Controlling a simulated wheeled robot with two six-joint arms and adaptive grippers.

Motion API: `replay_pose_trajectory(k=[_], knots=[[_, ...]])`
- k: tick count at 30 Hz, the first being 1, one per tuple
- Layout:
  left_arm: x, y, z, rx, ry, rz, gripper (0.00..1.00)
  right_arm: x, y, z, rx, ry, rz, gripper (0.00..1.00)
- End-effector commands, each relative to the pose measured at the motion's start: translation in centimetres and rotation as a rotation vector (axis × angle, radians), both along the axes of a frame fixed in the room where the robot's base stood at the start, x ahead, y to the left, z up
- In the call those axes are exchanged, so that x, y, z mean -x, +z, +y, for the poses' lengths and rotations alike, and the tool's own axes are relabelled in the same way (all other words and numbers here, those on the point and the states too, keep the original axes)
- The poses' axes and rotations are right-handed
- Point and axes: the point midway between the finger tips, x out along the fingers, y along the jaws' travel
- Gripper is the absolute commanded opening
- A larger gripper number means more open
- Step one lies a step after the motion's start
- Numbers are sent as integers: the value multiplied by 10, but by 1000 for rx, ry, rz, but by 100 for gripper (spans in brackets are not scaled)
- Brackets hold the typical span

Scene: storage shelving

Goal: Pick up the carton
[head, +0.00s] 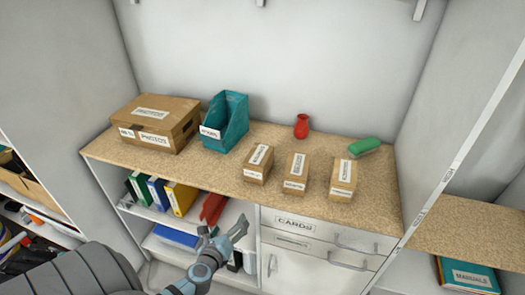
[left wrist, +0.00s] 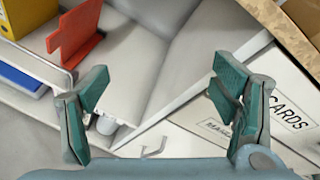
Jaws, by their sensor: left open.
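Three small brown cartons with white labels stand in a row on the speckled countertop: a left one (head: 258,164), a middle one (head: 296,172) and a right one (head: 343,178). A larger brown carton (head: 155,122) with labels sits at the counter's left end. I cannot tell which carton is meant. My left gripper (head: 222,238) is open and empty, in front of and below the counter edge, by the lower shelf. In the left wrist view its fingers (left wrist: 160,88) are spread wide with nothing between them. My right gripper is not in view.
A teal file holder (head: 226,122), red vase (head: 302,126) and green rolled item (head: 364,146) stand behind the small cartons. Below are colourful binders (head: 180,197), a red file piece (left wrist: 74,35) and a CARDS drawer (head: 325,233). The counter's front strip (head: 215,170) is clear.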

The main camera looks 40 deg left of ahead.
Motion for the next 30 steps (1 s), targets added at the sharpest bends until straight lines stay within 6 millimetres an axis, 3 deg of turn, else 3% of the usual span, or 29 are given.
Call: replay_pose_trajectory(k=[1,3,6,8,15,30], knots=[[-19,63,-3,-184,-83,-46,80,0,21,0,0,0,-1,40],[-35,118,-10,-412,-159,-98,80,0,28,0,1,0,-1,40],[-47,158,-17,-589,-203,-138,80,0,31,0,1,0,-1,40],[-56,165,-17,-625,-211,-146,80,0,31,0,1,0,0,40],[-114,160,1,-625,-210,-146,80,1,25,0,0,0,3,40],[-184,151,19,-620,-210,-143,80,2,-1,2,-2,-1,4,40]])
